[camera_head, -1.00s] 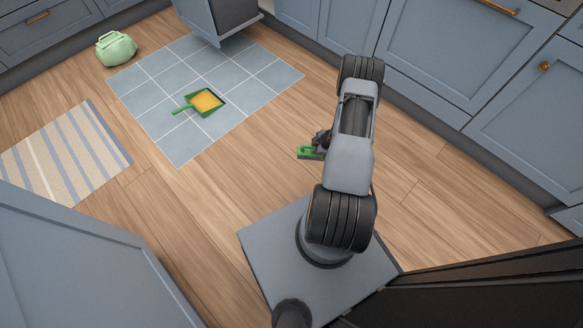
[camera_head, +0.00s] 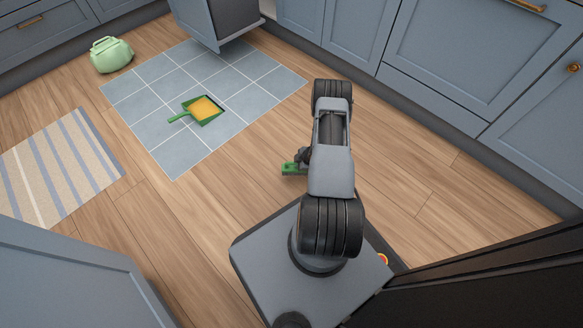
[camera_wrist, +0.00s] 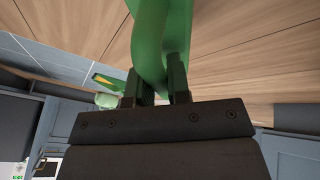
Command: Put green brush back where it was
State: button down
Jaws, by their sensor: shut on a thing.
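The green brush (camera_head: 291,168) shows just left of my arm in the head view, above the wood floor. In the wrist view the green brush (camera_wrist: 150,40) fills the upper middle, with its handle between the fingers. My gripper (camera_wrist: 158,88) is shut on it. In the head view my gripper (camera_head: 303,157) is mostly hidden behind my arm. A green dustpan (camera_head: 187,111) holding an orange-yellow heap (camera_head: 205,108) lies on the blue-grey tiled patch (camera_head: 160,140), apart from the brush and to its upper left.
A pale green bag-like object (camera_head: 111,55) stands on the floor at upper left. A striped rug (camera_head: 60,165) lies at left. Blue cabinets (camera_head: 450,60) line the back and right; one door or drawer (camera_head: 222,20) stands open beside the tiles.

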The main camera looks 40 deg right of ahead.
jog(key=shift+w+a+f+b, duration=0.3)
jog(key=shift+w+f, duration=0.05)
jog(key=shift+f, duration=0.2)
jog(key=f+b, duration=0.1)
jog(key=f, duration=0.1)
jog(key=f+b, duration=0.1)
jog(key=shift+w+f+b, duration=0.25)
jog(key=shift+b, duration=0.05)
jog(key=shift+a+r, duration=0.1)
jog(key=shift+r, duration=0.05)
jog(key=c, duration=1.1)
grip_release()
